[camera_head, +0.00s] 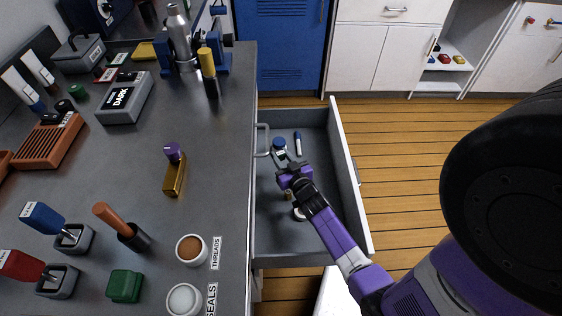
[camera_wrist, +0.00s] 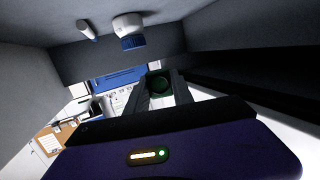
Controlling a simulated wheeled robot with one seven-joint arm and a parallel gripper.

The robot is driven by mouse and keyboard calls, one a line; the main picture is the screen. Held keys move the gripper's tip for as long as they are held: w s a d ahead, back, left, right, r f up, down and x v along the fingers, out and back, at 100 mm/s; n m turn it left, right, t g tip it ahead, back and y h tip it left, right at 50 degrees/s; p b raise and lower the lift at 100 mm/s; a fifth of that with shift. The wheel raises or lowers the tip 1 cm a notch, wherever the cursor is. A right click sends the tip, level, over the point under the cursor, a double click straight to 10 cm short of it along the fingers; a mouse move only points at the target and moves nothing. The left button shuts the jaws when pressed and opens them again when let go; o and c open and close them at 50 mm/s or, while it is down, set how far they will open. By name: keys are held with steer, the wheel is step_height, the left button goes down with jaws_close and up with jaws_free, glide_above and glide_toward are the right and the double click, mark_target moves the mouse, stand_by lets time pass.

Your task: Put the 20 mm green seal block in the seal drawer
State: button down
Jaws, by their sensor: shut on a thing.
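My gripper (camera_head: 289,174) is down at the open grey drawer (camera_head: 275,241), which extends from the right side of the bench. In the wrist view my gripper (camera_wrist: 160,80) is shut on a dark green block (camera_wrist: 160,87) between its two fingers. The held block is shaded there, and my gripper hides it in the head view. I cannot read its size. Another green block (camera_head: 125,286) sits on the bench at the lower left.
The drawer holds a blue-capped white bottle (camera_head: 279,143) and a blue and white tube (camera_head: 298,144) toward the back. A bench label reads SEALS (camera_head: 211,300), beside a white dish (camera_head: 184,299). Another label reads THREADS (camera_head: 215,253). The drawer's front-left floor is clear.

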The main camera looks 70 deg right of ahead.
steer(key=shift+f, duration=0.95)
steer(key=shift+f+b, duration=0.5)
steer(key=shift+b, duration=0.15)
steer(key=shift+f, duration=0.15)
steer(key=c, duration=1.1)
jaws_free()
steer(key=shift+s+f, duration=0.1)
